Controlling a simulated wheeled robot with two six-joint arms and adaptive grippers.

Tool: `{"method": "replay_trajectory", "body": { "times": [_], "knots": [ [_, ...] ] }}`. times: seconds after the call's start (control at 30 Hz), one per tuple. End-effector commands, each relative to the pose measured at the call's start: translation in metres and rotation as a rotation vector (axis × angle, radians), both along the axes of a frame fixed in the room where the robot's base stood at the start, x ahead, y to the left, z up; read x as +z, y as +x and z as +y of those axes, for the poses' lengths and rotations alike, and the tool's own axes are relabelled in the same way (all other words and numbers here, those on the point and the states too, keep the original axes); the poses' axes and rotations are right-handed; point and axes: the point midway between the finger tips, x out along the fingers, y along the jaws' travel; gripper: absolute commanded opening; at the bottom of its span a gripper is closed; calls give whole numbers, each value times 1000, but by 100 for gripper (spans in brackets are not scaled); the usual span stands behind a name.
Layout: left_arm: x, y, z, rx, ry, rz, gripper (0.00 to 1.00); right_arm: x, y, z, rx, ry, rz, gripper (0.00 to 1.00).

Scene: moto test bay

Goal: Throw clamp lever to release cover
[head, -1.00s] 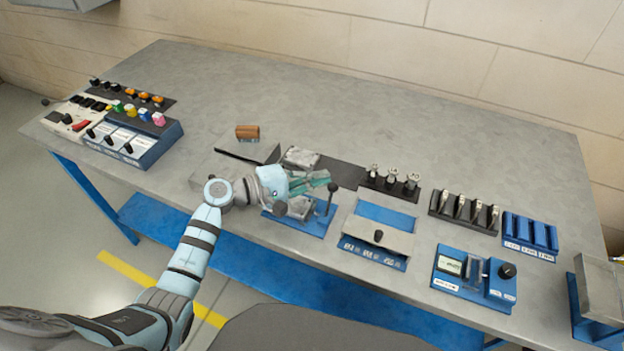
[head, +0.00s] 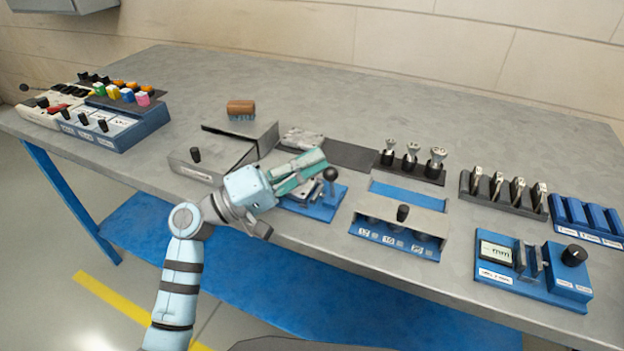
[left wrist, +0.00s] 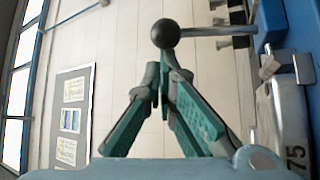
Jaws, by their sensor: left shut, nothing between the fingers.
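The clamp fixture has a blue base (head: 322,212) with a metal part on it, near the table's front edge. Its upright lever ends in a black ball knob (head: 330,174), also seen in the left wrist view (left wrist: 165,33), where its thin shaft runs right. My left gripper (head: 320,157) has green finger pads and is shut and empty. Its fingertips are close to the knob, just above and left of it in the head view. I cannot tell whether they touch. The gripper partly hides the fixture. My right gripper is not in view.
A grey box with a black knob (head: 196,155) stands left of the fixture. A blue-and-grey gauge box (head: 403,225) stands to its right, with a meter unit (head: 528,270) further right. Switch panels (head: 115,130) are at the far left.

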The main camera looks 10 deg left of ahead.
Motion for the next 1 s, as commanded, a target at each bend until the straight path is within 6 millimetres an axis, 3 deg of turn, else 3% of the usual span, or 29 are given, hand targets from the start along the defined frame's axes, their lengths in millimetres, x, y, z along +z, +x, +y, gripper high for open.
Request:
{"method": "replay_trajectory", "body": {
  "times": [0.03,0.37,0.57,0.8,1.0],
  "knots": [
    [-4,-1,1,1,2,-1,0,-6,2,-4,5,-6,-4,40],
    [4,2,1,-1,0,2,0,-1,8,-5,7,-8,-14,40],
    [17,23,11,5,2,-2,0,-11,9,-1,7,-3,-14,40],
    [-5,-2,64,13,5,4,0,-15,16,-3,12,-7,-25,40],
    [-16,-16,92,13,3,3,0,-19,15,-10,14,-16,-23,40]
  ]
}}
